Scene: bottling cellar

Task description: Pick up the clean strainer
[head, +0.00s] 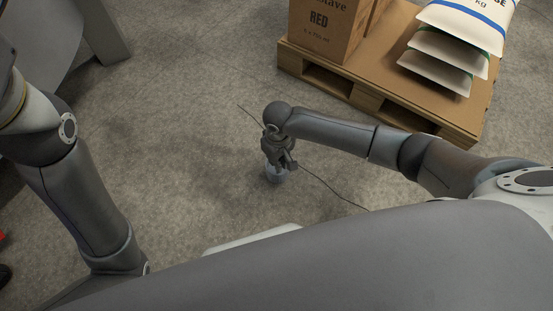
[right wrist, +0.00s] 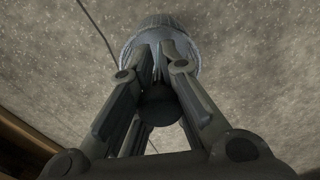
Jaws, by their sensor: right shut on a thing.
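A small pale blue-grey round piece (head: 276,176), seemingly the strainer, is at the tips of my right gripper (head: 279,165) in the head view. In the right wrist view the strainer (right wrist: 160,24) shows a round, ribbed or meshed body beyond the fingers. The fingertips of my right gripper (right wrist: 161,50) are closed in on its near side and hold it. Its lower part and whether it touches the floor cannot be told. I cannot see any dirt on it at this size. My left arm shows at the left of the head view, but its gripper is out of view.
A thin dark cable (head: 330,186) runs along the grey floor (head: 190,130) past my right gripper. A wooden pallet (head: 385,108) at the upper right bears cardboard cartons (head: 322,32) and stacked white sacks (head: 440,65). The floor left of the gripper is clear.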

